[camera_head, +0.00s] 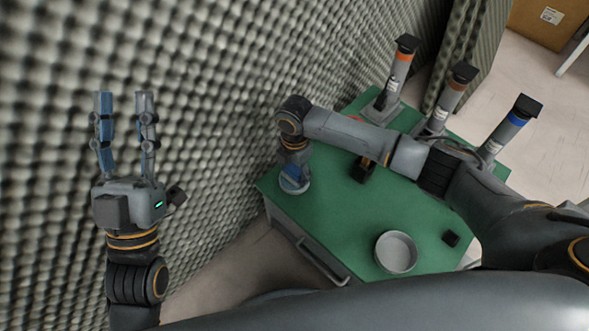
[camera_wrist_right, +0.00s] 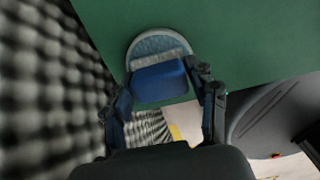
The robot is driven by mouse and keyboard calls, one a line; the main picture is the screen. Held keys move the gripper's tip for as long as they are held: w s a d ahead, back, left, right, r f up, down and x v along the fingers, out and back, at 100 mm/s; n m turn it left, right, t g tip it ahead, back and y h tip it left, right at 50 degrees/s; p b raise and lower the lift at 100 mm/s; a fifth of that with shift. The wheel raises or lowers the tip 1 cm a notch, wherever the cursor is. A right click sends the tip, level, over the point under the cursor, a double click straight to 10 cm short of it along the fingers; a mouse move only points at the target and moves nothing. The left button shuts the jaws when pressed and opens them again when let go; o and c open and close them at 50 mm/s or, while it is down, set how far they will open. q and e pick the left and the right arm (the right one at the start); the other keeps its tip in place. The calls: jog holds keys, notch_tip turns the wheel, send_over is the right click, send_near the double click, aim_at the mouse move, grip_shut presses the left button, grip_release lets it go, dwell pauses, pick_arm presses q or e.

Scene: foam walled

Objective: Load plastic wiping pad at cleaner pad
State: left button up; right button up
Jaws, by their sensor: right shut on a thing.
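A blue block-shaped piece (camera_wrist_right: 158,80), which looks like the plastic wiping pad, sits between the fingers of my right gripper (camera_wrist_right: 160,84). It also shows in the head view (camera_head: 291,171), below the wrist at the left corner of the green table. A round, pale-rimmed piece with a light blue face (camera_wrist_right: 158,45), likely the cleaner pad, lies at the block's far side; it shows in the head view too (camera_head: 294,186). I cannot tell whether the two touch or are joined. My left gripper (camera_head: 123,98) is open and empty, in front of the foam wall.
The green table (camera_head: 345,225) also bears a round grey dish (camera_head: 396,251), a small black block (camera_head: 450,238), a dark box-like item (camera_head: 362,168) and upright grey cylinders with coloured bands (camera_head: 507,132). Grey foam wall (camera_head: 225,70) stands close at the left. The table's front middle is clear.

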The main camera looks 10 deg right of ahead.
pick_arm(q)
jog(key=shift+w+d+f+g, duration=0.1)
jog(key=shift+w+f+g, duration=0.3)
jog(key=shift+w+f, duration=0.15)
pick_arm(e)
jog(key=shift+s+f, duration=0.1)
dwell(1.9)
dwell(0.4)
